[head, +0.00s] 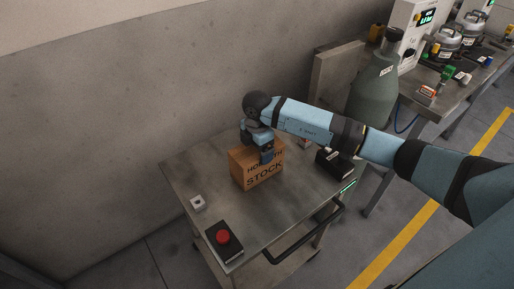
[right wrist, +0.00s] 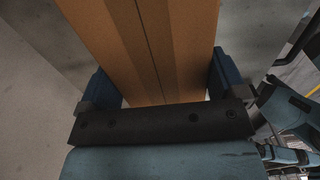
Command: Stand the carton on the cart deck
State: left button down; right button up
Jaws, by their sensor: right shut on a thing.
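The carton (head: 262,174) is a brown box with dark printed lettering, the word STOCK among it. In the head view it is upright at the middle of the grey metal cart deck (head: 221,188). I cannot tell whether its base touches the deck. My right gripper (head: 260,147) comes down on the carton from above. In the right wrist view its two blue fingers (right wrist: 166,88) sit on either side of the carton (right wrist: 145,45), shut on it. The arm hides part of the deck behind the carton. My left gripper is not in view.
A grey-green cylinder (head: 372,92) stands behind, beside a workbench (head: 438,104) with several items.

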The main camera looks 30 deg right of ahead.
jog(key=o, duration=1.3)
jog(key=shift+o, duration=0.2)
jog(key=shift+r, duration=0.15)
notch_tip(320, 180, up, 12)
